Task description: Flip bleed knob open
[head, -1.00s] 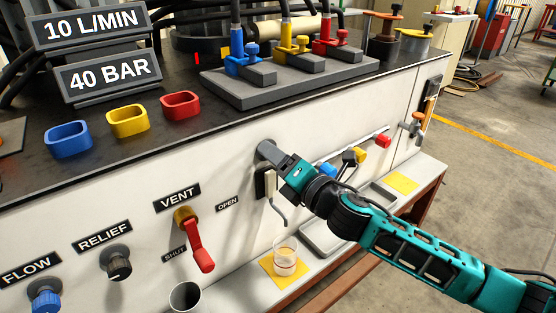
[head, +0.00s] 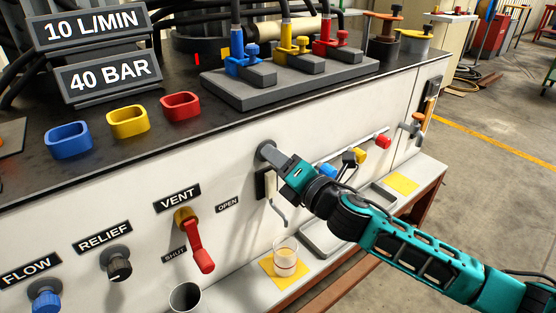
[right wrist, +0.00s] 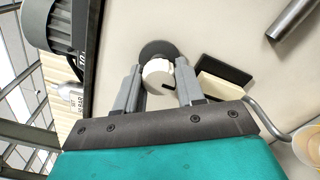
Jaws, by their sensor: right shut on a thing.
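The bleed knob (right wrist: 157,77) is a round white knob with a dark mark, on a dark round base (right wrist: 157,50) on the pale panel in the right wrist view. My right gripper (right wrist: 158,82) has its two grey fingers on either side of it and is shut on it. In the head view my right gripper (head: 270,154) reaches the panel and hides the knob; only the grey base (head: 264,149) shows. A bent thin spout (head: 279,213) hangs below it, over a clear cup (head: 285,260) holding some pale liquid on a yellow mat. My left gripper is not in view.
A red VENT lever (head: 198,245) hangs down on the panel at left, between OPEN and SHUT labels. RELIEF (head: 118,263) and FLOW (head: 46,298) knobs are further left. A rail with coloured handles (head: 358,153) is to the right of my gripper.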

